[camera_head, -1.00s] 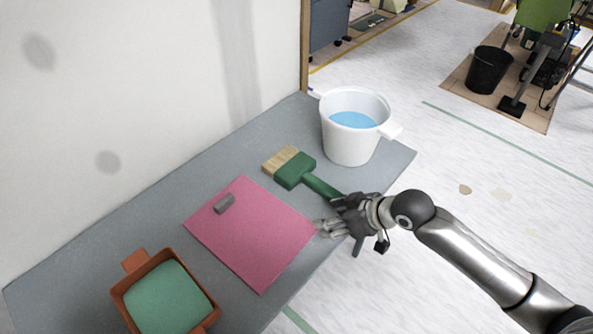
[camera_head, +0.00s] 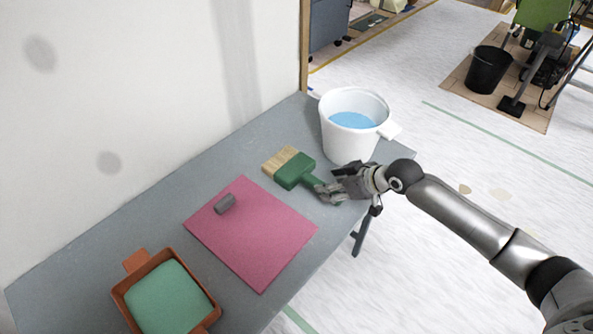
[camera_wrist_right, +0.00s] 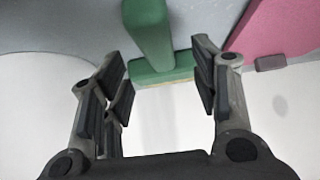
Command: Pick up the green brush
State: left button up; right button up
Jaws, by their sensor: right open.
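The green brush (camera_head: 294,170) lies on the grey table, its tan bristles toward the wall and its handle toward my right gripper (camera_head: 328,190). In the head view the gripper is over the handle's end and hides part of it. In the right wrist view my right gripper (camera_wrist_right: 162,88) is open, and the green brush (camera_wrist_right: 150,35) shows ahead, its handle between the two sides of the fingers in the picture. I cannot tell whether a finger touches the handle. My left gripper is not in view.
A white bucket (camera_head: 350,145) of blue liquid stands close behind the right gripper. A pink sheet (camera_head: 255,245) with a small grey block (camera_head: 225,204) lies left of it. An orange tray (camera_head: 134,262) with green contents sits at the near left of the grey table (camera_head: 230,165).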

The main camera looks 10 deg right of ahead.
aim_at(306, 178)
jog(key=x, duration=0.4)
jog(key=shift+w, duration=0.1)
jog(key=c, duration=1.1)
